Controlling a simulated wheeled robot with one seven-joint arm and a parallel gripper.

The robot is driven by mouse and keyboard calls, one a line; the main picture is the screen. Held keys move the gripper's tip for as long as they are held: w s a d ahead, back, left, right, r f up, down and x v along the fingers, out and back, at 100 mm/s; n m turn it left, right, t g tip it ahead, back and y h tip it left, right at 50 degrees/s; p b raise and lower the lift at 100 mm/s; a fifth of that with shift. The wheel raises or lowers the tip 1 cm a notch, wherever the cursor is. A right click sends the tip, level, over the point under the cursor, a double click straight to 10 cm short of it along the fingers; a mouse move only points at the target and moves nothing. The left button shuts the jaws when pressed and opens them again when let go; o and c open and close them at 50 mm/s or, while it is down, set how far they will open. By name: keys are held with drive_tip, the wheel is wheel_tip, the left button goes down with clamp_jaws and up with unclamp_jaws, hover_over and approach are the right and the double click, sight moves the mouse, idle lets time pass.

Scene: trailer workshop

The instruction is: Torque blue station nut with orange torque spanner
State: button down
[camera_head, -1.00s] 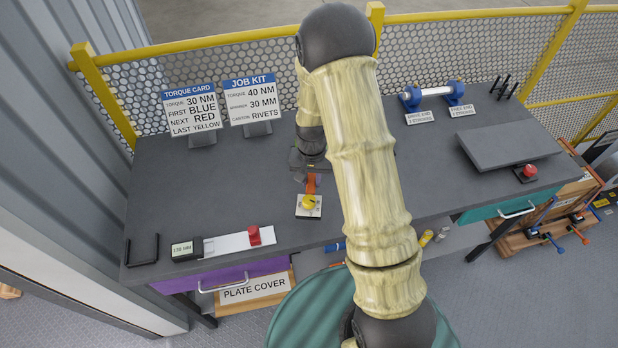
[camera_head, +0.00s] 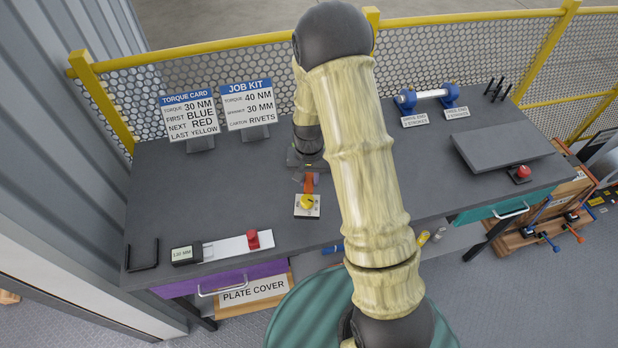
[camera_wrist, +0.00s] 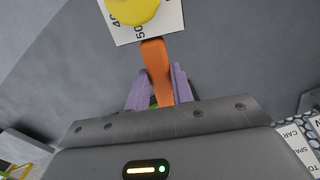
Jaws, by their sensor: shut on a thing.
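The orange torque spanner (camera_head: 309,183) is by the yellow dial knob (camera_head: 307,202) on its white plate (camera_head: 314,213). My gripper (camera_wrist: 158,82) is shut on the spanner; in the wrist view its purple fingers are either side of the orange handle (camera_wrist: 156,65). The handle's far end reaches the edge of the dial plate, marked 40 and 50. In the head view my gripper (camera_head: 308,172) is partly hidden by my arm. The torque card (camera_head: 187,118) reads 30 NM, first blue, then red, last yellow. I cannot make out a blue station nut.
A tester (camera_head: 225,248) with a small display and red knob lies on the bench front left. The job kit card (camera_head: 248,103) stands behind. A blue-ended roller fixture (camera_head: 430,95) and a grey plate (camera_head: 500,147) are at right. The bench left of the dial is largely clear.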

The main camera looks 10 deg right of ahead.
drive_tip(key=shift+r, duration=0.2)
drive_tip(key=shift+r+p, duration=1.2)
drive_tip(key=shift+r, duration=0.35)
drive_tip(key=shift+f, duration=0.1)
